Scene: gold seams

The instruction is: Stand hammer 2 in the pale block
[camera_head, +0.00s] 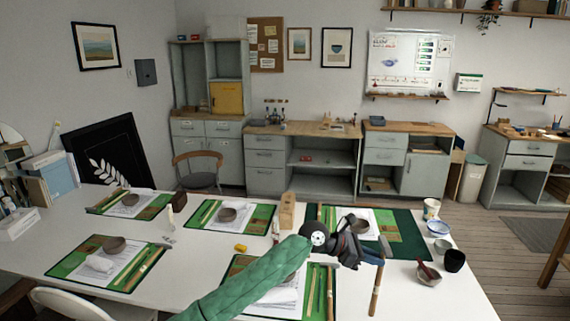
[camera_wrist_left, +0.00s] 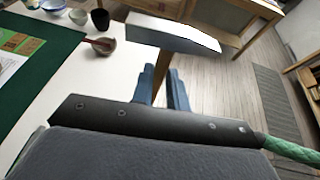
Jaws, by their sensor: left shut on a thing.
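My left gripper (camera_head: 378,255) is shut on a hammer, which I take to be hammer 2 (camera_head: 375,292). Its wooden handle hangs down, slightly tilted, over the table's right part. In the left wrist view the blue fingers (camera_wrist_left: 163,88) close around the handle just below the grey metal head (camera_wrist_left: 172,34). The pale block (camera_head: 287,211) is a light wooden block standing upright on the table, left of the gripper and apart from it. Any hole in its top is too small to make out. My right gripper is in neither view.
The white table (camera_head: 215,262) carries several green mats with papers and bowls. A yellow piece (camera_head: 240,248) lies near the block. A white cup (camera_head: 431,209), a blue-white bowl (camera_head: 438,228), a bowl with a pestle (camera_head: 428,276) and a dark cup (camera_head: 454,260) stand at the right edge.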

